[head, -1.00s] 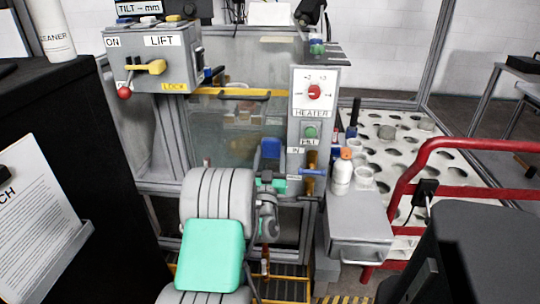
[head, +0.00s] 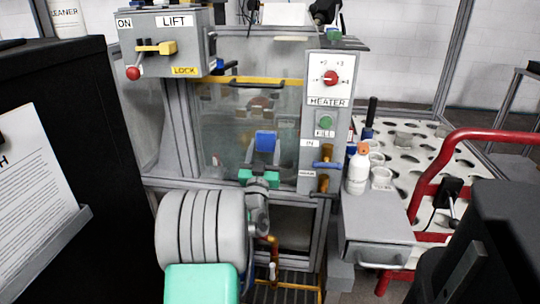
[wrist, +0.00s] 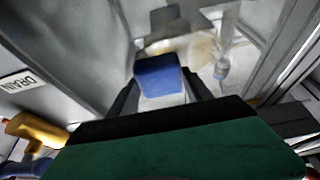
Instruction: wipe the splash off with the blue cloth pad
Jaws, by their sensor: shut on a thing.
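The blue cloth pad (head: 265,141) is held upright in front of the tank's clear front panel (head: 225,125). In the wrist view the pad (wrist: 158,78) sits between the dark fingers of my gripper (wrist: 160,97), which is shut on its pale lower part. In the head view my gripper (head: 263,158) is just below the pad, mostly hidden by my wrist. A pale beige smear (wrist: 200,46) shows beyond the pad in the wrist view; I cannot tell whether it is the splash. I cannot tell whether the pad touches the panel.
A grey heater post (head: 327,125) with valves stands right of the panel. A yellow bar (head: 235,81) crosses above it. A white bottle (head: 357,170) and cups stand on the right. A red rail (head: 430,185) is further right. A black cabinet (head: 70,110) is at left.

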